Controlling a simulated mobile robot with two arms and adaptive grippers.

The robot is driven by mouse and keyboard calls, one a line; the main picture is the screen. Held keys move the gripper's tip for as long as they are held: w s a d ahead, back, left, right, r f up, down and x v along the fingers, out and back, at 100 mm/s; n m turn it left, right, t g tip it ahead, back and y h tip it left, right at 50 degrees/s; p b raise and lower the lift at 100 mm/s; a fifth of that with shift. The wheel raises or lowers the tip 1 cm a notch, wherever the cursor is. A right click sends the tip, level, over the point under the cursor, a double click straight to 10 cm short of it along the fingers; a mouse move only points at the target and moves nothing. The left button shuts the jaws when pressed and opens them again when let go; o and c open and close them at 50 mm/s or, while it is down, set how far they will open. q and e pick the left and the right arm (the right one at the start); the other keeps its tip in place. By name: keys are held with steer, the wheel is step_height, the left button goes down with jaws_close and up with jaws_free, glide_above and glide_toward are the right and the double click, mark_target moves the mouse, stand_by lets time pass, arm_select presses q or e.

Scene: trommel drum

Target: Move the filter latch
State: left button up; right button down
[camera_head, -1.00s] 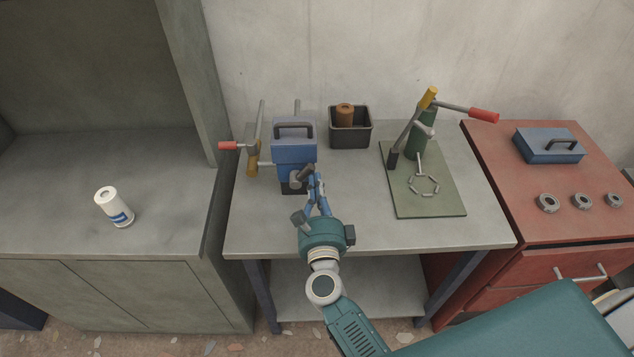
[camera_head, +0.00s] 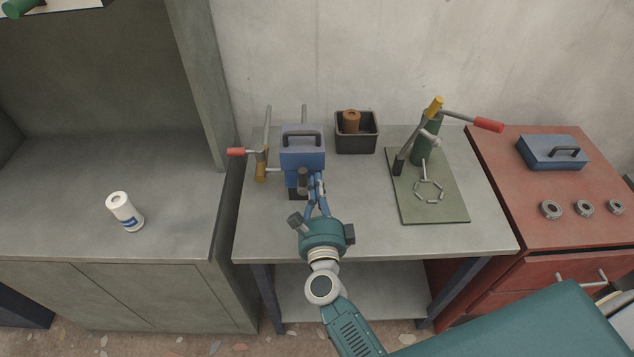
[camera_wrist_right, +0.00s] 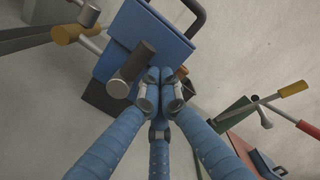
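The blue filter box (camera_head: 303,152) with a dark carry handle stands at the left of the grey workbench. I take the dark brown knob on a short grey shaft on its front to be the latch (camera_head: 303,178); it stands about upright. In the right wrist view the latch (camera_wrist_right: 138,60) lies just left of my fingers. My right gripper (camera_head: 319,180) is at the box's front, right beside the latch. Its blue fingertips (camera_wrist_right: 165,76) are together with nothing between them; whether they touch the latch I cannot tell. My left gripper is out of view.
A black bin (camera_head: 356,146) with a brown cylinder is behind right. A green mat (camera_head: 437,207) with a lever press is to the right. The bench's front middle is clear.

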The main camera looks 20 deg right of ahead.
steer(key=shift+s+a, duration=0.1)
steer(key=shift+s, duration=0.05)
stand_by(0.5)
steer(key=v, duration=1.1)
steer(key=shift+s, duration=0.4)
steer(key=shift+a, duration=0.15)
